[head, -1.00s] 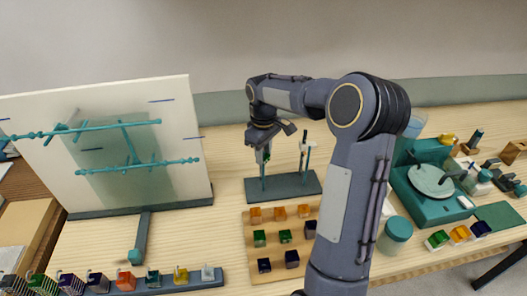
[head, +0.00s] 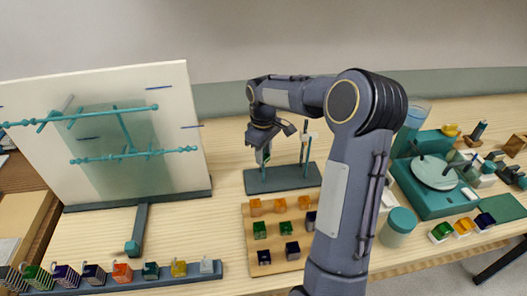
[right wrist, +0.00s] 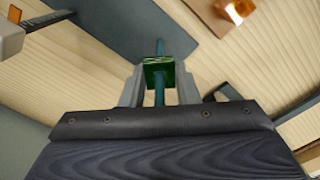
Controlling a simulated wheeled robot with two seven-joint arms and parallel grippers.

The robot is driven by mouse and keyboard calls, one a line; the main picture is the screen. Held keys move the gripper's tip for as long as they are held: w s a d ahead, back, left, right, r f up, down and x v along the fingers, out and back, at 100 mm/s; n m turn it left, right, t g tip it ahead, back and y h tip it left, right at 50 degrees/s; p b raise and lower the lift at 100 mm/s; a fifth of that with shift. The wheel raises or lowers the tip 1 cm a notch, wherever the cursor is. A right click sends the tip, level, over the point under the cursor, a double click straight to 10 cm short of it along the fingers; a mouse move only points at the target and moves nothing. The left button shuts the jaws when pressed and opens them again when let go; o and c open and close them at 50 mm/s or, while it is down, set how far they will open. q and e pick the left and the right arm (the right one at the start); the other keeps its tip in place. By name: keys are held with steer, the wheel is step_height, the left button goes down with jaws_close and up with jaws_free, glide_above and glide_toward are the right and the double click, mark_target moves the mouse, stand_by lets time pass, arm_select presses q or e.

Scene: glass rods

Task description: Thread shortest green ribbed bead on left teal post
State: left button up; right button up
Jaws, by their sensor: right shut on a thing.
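My right gripper (head: 263,157) is over the left teal post (head: 264,174) of the dark stand (head: 290,183). In the right wrist view its fingers (right wrist: 159,85) are shut on a green bead (right wrist: 157,73). The teal post (right wrist: 160,46) shows on both sides of this bead, so the bead appears to be around the post. In the head view the bead is largely hidden by the fingers. Its ribs and its height on the post cannot be made out. My left gripper is not in view.
More thin posts (head: 305,145) rise from the stand's right part. A wooden tray (head: 250,228) with orange, green and dark blocks lies in front. A white panel (head: 185,120) with teal branched rods stands left. A teal turntable device (head: 425,195) and a jar (head: 398,228) are right.

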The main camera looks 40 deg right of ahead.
stand_by(0.4)
steer(key=o, duration=1)
steer(key=shift+o, duration=0.2)
step_height(320, 180, up, 8)
steer(key=shift+f, duration=0.1)
